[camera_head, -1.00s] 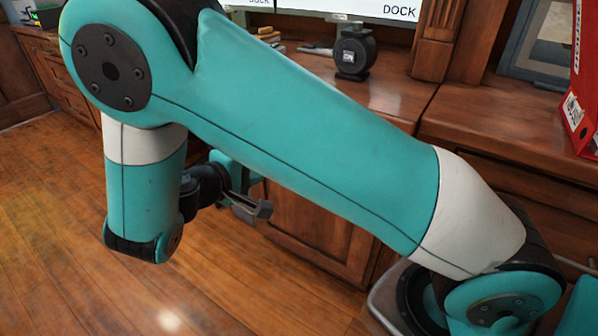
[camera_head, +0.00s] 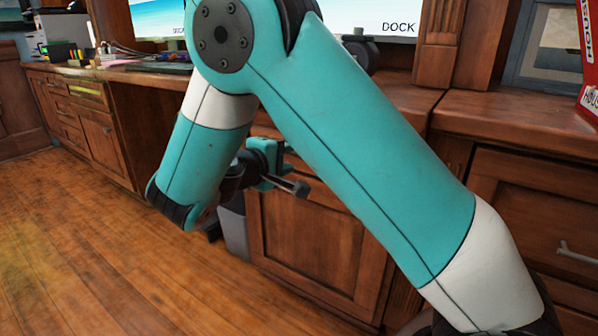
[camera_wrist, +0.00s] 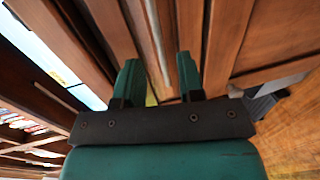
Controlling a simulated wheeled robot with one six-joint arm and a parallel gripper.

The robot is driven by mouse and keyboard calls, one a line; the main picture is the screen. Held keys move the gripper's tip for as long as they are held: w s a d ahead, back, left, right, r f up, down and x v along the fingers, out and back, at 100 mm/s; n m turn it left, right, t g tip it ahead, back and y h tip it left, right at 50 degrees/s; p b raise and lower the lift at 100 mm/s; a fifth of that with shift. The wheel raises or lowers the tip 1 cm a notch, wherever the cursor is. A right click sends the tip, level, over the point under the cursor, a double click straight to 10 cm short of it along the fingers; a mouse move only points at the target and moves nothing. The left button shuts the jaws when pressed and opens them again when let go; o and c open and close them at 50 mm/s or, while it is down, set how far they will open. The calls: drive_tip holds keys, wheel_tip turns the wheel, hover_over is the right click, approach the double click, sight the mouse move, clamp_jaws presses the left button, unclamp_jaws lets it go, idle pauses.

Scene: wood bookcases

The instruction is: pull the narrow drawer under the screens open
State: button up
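The screens show at the top of the head view, one on the left (camera_head: 155,20) and one on the right (camera_head: 372,17). The desk front below them is partly hidden behind my arm. In the wrist view, which is turned sideways, a narrow wood panel (camera_wrist: 112,30) with a long pale bar (camera_wrist: 154,38) lies ahead of my fingers; it looks like the narrow drawer and its handle. In the head view my gripper (camera_head: 292,172) is in front of the desk; contact cannot be told.
A cabinet door (camera_head: 320,225) is below and behind my gripper. A grey bin-like object (camera_head: 236,228) stands beside it on the floor. Another drawer with a metal handle (camera_head: 575,254) is at right. The wood floor (camera_head: 90,240) at left is clear.

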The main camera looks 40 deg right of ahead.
drive_tip(key=shift+b+x, duration=1.7)
drive_tip(key=shift+x, duration=1.25)
clamp_jaws()
